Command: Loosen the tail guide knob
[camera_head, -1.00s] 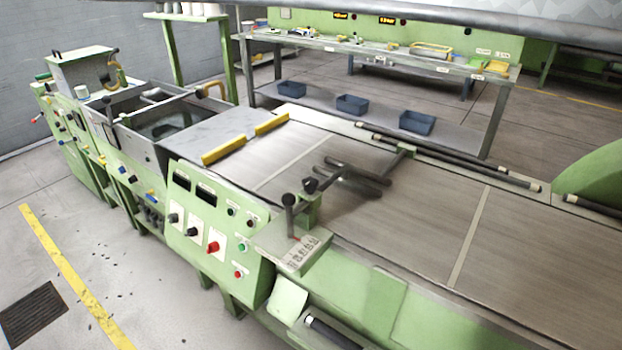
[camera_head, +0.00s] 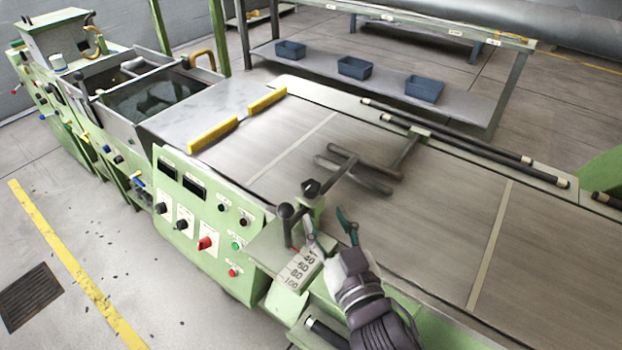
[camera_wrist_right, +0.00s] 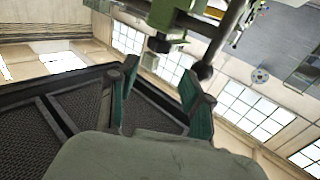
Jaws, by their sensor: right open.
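A black knob (camera_head: 311,188) sits on a green block at the near edge of the conveyor bed. Beside it stands a lever with a black ball end (camera_head: 286,211). I cannot tell which of these is the tail guide knob. The dark guide bars (camera_head: 357,172) reach from the block over the bed. My right gripper (camera_head: 331,230) is open and empty, just right of the block and apart from it. In the right wrist view, its green-padded fingers (camera_wrist_right: 158,80) are spread, with a black knob (camera_wrist_right: 158,44) and a ball end (camera_wrist_right: 205,71) beyond them. My left gripper is out of view.
A numbered scale plate (camera_head: 298,270) lies below the knobs. The control panel (camera_head: 205,213) with buttons stands to the left. Blue bins (camera_head: 355,67) sit on a rear shelf.

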